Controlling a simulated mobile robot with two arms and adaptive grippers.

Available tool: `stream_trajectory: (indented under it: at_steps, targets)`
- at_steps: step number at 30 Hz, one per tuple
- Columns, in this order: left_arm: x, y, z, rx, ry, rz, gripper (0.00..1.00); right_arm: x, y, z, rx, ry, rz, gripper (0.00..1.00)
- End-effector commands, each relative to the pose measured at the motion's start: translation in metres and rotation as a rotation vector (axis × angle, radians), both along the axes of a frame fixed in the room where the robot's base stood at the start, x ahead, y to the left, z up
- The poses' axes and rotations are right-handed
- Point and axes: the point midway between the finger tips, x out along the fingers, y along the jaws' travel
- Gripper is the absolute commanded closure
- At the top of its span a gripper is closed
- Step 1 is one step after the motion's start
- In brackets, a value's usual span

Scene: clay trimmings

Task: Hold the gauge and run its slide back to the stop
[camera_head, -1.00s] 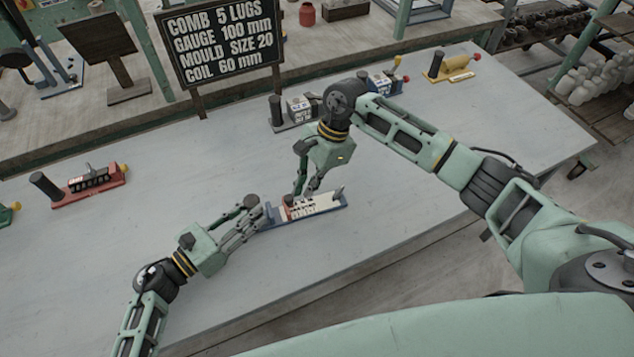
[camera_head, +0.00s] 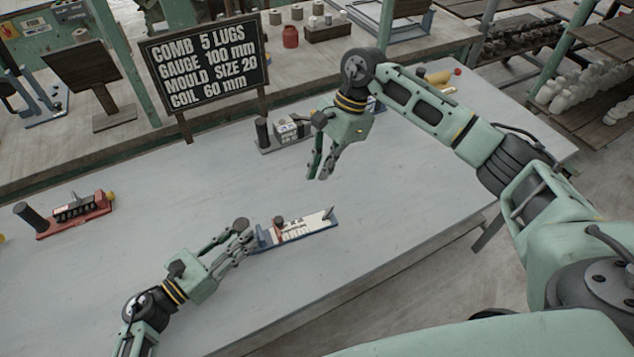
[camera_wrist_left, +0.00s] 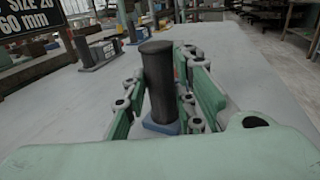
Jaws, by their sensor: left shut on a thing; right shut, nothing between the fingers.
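The gauge has a blue base with a white scale (camera_head: 308,229) and lies on the grey table. Its red slide (camera_head: 279,234) with a dark knob sits near the scale's left end. A grey pin (camera_head: 329,213) stands at the right end. My left gripper (camera_head: 247,238) is shut on the gauge's dark upright post, which shows between the fingers in the left wrist view (camera_wrist_left: 160,85). The fingers hide most of the post in the head view. My right gripper (camera_head: 318,176) is shut and empty, above and behind the gauge, apart from it.
A sign board (camera_head: 205,70) stands behind the table. A red tool with a dark comb (camera_head: 75,213) lies at the left. A tool with a white block (camera_head: 286,130) lies behind my right gripper, with a yellow tool (camera_head: 440,78) further right. The table in front of the gauge is clear.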

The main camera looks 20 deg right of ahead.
Motion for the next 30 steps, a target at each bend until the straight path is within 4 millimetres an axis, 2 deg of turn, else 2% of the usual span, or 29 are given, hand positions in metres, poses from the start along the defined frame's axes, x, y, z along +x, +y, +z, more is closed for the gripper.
stream_trajectory:
  at_steps: [3,11,12,19,30]
  targets:
    - [0.0001,0.0005,-0.0003,0.001,0.0,0.001,1.0,0.0006,-0.0023,0.0063,0.0,0.0,0.0,1.0]
    - [0.0003,0.0007,-0.0002,0.001,0.0,0.002,1.0,0.0006,-0.0028,0.0072,0.0,0.0,0.0,1.0]
    - [0.0004,0.0008,-0.0002,0.001,0.0,0.002,0.72,0.0006,-0.0028,0.0072,0.0,0.0,0.0,1.0]
    - [0.0004,0.0006,-0.0002,0.001,0.0,0.001,0.53,0.0007,-0.0027,0.0068,0.0,0.0,0.0,1.0]
    - [-0.002,0.0054,-0.0004,0.001,0.0,0.001,0.53,0.0007,-0.0027,0.0067,0.0,0.0,0.0,1.0]
